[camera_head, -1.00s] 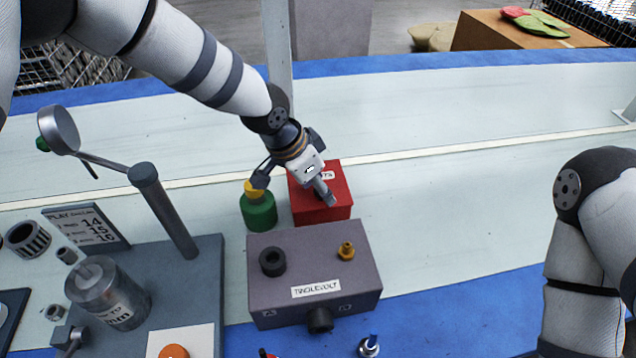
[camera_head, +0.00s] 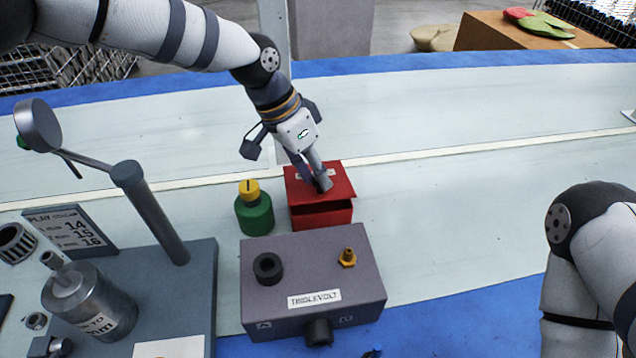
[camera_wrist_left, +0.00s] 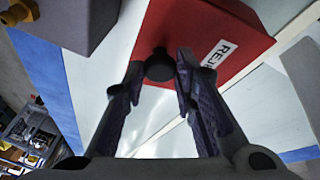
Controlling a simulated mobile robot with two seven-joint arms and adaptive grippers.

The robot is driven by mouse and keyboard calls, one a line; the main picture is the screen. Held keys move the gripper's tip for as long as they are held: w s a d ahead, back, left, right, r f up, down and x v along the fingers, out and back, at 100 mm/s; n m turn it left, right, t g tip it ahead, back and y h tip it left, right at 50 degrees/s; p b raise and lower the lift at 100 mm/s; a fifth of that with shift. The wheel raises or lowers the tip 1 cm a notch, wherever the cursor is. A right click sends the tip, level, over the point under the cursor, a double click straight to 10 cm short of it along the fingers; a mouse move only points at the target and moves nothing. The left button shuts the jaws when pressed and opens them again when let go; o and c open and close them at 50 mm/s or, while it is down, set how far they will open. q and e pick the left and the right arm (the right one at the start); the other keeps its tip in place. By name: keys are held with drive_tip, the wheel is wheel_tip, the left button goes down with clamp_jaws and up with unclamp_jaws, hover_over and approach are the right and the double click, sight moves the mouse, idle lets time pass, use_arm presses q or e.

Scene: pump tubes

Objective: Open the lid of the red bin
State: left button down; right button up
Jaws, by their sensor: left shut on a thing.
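The red bin (camera_head: 322,216) stands on the pale bench behind the grey box. Its red lid (camera_head: 342,183) is tilted up a little, with a dark gap showing at the front edge. My left gripper (camera_head: 321,184) is over the lid, fingers pointing down. In the left wrist view the dark round knob (camera_wrist_left: 159,66) on the lid (camera_wrist_left: 205,35) sits between the fingertips of my left gripper (camera_wrist_left: 160,75), which is shut on it. The lid's label is partly covered. My right arm shows at the right edge, but its gripper is out of view.
A green bottle with a yellow cap (camera_head: 254,213) stands close left of the bin. The grey box (camera_head: 313,277) with fittings is just in front. A grey stand with a post (camera_head: 155,212) is at left. The bench right of the bin is clear.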

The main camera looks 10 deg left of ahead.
use_arm(q)
drive_tip(key=w+g+b, duration=0.1)
drive_tip(key=w+r+g+b, duration=0.1)
drive_tip(key=b, duration=0.1)
drive_tip(key=shift+a+r+n+g+h+b, duration=0.2)
drive_tip(key=shift+a+n+g+h+b, duration=0.1)
drive_tip(key=shift+h, duration=0.1)
drive_tip(key=w+r+g+b, duration=0.1)
drive_tip(key=b, duration=0.1)
drive_tip(key=shift+a+r+b, duration=0.15)
drive_tip(key=shift+a+b, duration=0.05)
drive_tip(key=shift+b, duration=0.1)
drive_tip(key=shift+w+r+h, duration=0.1)
drive_tip(key=shift+r+h, duration=0.05)
drive_tip(key=shift+h, duration=0.15)
use_arm(e)
drive_tip(key=s+f+g, duration=0.1)
drive_tip(key=s+f, duration=0.4)
drive_tip(key=f, duration=0.2)
drive_tip(key=shift+g, duration=0.3)
